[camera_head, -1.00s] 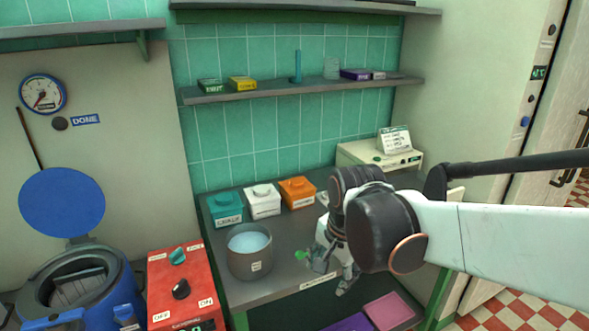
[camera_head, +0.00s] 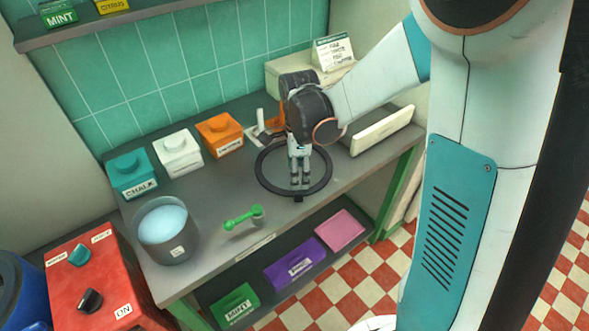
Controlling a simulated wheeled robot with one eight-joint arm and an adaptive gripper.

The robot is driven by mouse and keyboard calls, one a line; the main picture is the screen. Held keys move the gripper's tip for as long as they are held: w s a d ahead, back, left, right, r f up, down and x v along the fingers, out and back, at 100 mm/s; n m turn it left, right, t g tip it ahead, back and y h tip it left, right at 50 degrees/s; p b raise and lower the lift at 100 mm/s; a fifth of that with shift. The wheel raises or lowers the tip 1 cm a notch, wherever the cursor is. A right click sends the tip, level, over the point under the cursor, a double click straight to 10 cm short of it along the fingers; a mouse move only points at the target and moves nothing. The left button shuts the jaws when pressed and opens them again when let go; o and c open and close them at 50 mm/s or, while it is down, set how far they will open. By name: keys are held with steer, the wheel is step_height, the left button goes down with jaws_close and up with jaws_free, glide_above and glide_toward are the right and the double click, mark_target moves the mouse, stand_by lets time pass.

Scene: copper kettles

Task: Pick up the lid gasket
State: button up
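The lid gasket, a thin black ring (camera_head: 262,180) with a small tab at its near side, appears around my gripper in the head view. My gripper (camera_head: 300,184) points down, its fingertips seen inside the ring's outline, just behind the near rim. Its two dark fingertips stand slightly apart, with a narrow gap and nothing visible between them. I cannot tell how high the fingertips are above the bench (camera_head: 225,190). My wrist hides part of the ring's far side.
A pot of pale blue liquid (camera_head: 167,229) and a green scoop (camera_head: 243,217) are left of the ring. Teal (camera_head: 133,176), white (camera_head: 178,155) and orange (camera_head: 219,137) boxes line the back. A cream panel (camera_head: 382,131) is at right. A red control box (camera_head: 95,285) stands at left.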

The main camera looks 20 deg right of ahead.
steer(key=shift+s+f+b, duration=0.15)
steer(key=shift+f+b, duration=0.65)
steer(key=shift+f, duration=1.15)
steer(key=shift+s+f+b, duration=0.1)
steer(key=shift+f+b, duration=0.65)
steer(key=shift+f, duration=1.15)
steer(key=c, duration=1.3)
